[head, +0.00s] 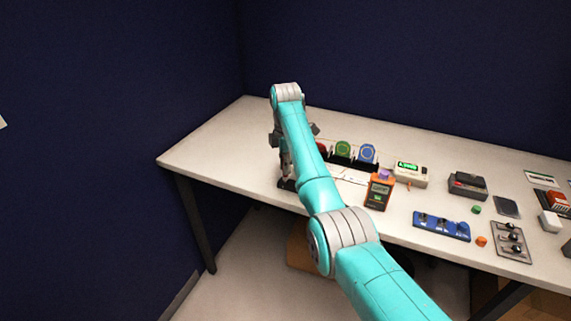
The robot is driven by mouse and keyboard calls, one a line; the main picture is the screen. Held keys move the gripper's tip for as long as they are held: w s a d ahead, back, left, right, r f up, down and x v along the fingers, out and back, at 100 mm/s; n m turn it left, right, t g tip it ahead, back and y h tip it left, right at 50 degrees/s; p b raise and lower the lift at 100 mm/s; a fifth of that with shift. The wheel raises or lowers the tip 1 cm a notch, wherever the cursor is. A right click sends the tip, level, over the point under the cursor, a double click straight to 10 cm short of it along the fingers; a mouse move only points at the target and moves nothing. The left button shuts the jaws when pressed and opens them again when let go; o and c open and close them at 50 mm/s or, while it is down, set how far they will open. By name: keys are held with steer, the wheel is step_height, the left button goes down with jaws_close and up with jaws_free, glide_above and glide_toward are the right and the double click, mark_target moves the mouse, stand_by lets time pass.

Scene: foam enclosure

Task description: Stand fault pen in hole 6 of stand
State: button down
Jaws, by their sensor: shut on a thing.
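My gripper (286,166) points down over the left part of the white table, at the far end of my arm. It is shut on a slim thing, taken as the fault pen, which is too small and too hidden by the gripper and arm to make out. A low dark piece (286,184) shows on the table just under the gripper, partly covered by my arm. It may be the stand; its holes cannot be seen, and I cannot tell whether the held thing touches it.
A dark rack with a red, a green (343,149) and a blue disc (367,153) stands just right of my gripper. An orange meter (379,192), a pale device (411,174) and a blue switch block (441,226) lie farther right. The table's left end (210,155) is clear.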

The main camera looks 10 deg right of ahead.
steer(key=shift+f, duration=0.5)
steer(key=c, duration=1)
jaws_free()
steer(key=shift+r, duration=3.75)
